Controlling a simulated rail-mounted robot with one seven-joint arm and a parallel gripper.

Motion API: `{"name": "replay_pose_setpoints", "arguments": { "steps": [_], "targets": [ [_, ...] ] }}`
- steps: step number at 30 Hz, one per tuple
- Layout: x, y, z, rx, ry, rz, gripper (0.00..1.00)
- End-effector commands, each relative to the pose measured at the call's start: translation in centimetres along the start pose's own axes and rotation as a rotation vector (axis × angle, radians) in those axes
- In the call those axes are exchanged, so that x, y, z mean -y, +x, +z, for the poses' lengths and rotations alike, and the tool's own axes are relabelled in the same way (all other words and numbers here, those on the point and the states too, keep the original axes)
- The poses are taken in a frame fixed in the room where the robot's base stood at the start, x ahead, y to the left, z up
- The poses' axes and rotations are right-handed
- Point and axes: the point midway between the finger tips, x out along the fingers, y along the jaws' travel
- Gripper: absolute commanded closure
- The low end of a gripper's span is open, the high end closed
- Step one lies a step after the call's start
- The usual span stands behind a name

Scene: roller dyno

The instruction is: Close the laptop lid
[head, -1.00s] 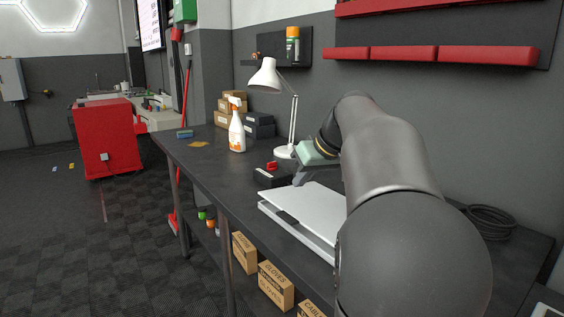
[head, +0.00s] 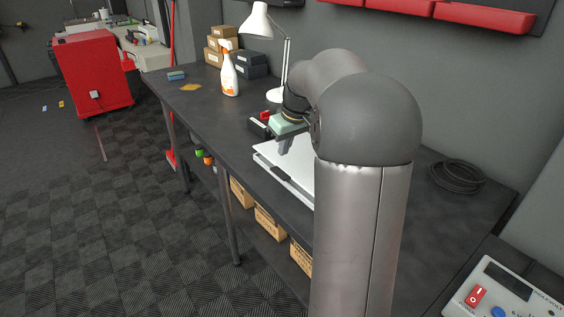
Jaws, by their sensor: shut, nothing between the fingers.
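The silver laptop (head: 268,154) lies on the dark workbench, partly hidden behind my arm. Its lid is low, nearly flat over the base; a dark strip shows along the near left edge, and I cannot tell whether the lid is fully down. My gripper (head: 283,148) is shut and empty, its fingers pointing down over the far left part of the laptop. I cannot tell whether the fingertips touch the lid.
A black box with a red part (head: 262,126), a white desk lamp (head: 257,22) and a spray bottle (head: 229,76) stand beyond the laptop. A coiled black cable (head: 458,177) lies to the right. The bench's left stretch (head: 200,105) is mostly clear.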

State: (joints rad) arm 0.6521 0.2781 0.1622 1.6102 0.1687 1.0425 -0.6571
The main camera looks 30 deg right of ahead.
Motion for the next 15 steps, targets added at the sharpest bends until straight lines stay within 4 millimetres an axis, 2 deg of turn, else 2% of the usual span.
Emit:
{"name": "replay_pose_setpoints", "arguments": {
  "steps": [1, 6, 15],
  "targets": [
    [0.0, 1.1, 0.0, 0.004, 0.000, -0.003, 1.00],
    [0.2, 3.8, 0.6, 0.002, 0.000, -0.002, 1.00],
    [0.3, 5.6, 1.1, 0.000, 0.000, 0.000, 1.00]
  ]
}}
